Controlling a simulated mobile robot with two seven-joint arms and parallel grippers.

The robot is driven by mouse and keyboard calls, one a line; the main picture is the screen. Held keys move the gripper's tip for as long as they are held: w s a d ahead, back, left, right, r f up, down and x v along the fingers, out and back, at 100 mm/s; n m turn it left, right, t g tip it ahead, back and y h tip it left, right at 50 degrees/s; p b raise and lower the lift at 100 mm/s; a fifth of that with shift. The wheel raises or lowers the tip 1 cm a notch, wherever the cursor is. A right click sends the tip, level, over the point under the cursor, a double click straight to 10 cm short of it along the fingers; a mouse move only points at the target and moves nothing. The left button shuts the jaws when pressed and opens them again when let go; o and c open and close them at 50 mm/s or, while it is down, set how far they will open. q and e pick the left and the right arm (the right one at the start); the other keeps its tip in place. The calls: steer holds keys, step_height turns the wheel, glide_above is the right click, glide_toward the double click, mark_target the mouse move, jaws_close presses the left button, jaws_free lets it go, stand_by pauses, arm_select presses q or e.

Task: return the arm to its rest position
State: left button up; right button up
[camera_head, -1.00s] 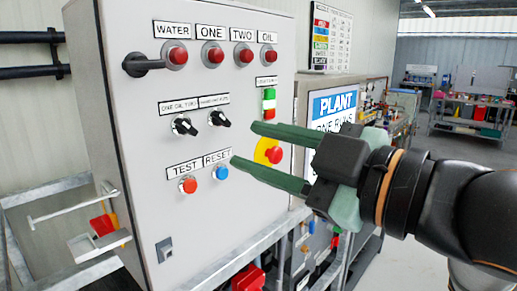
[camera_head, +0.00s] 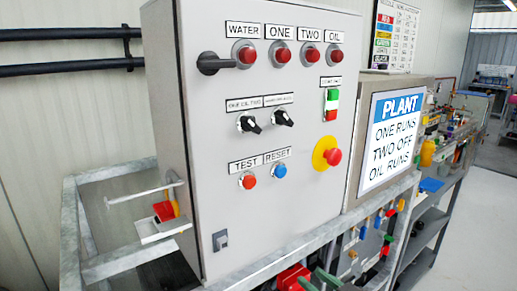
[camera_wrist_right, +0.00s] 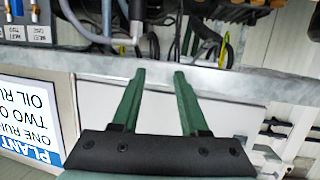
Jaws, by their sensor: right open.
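My right gripper (camera_head: 318,281) shows only its green fingertips at the bottom edge of the head view, low in front of the frame under the grey control panel (camera_head: 300,190). In the right wrist view my right gripper (camera_wrist_right: 159,74) is open, with two green fingers apart and nothing between them. The fingertips overlap the edge of a grey metal rail (camera_wrist_right: 220,82) in that view; I cannot tell the distance. The rest of my right arm is out of the head view. My left gripper is not in view.
The panel carries a red stop knob (camera_head: 327,154), a black handle (camera_head: 216,64), lamps and buttons. A PLANT sign (camera_head: 392,135) stands to its right. A red part (camera_head: 294,278) sits low beside the fingertips. Open floor (camera_head: 475,235) lies at the right.

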steer(key=s+d+f+m+g+h, duration=0.1)
steer(key=s+d+f+g+h, duration=0.1)
steer(key=s+f, duration=0.9)
steer(key=s+d+f+m+g+h, duration=0.2)
steer(key=s+f, duration=0.9)
steer(key=f, duration=0.7)
steer(key=shift+d+p, duration=0.3)
steer(key=shift+d, duration=0.15)
steer(key=shift+s+f, duration=0.1)
jaws_close()
stand_by(0.6)
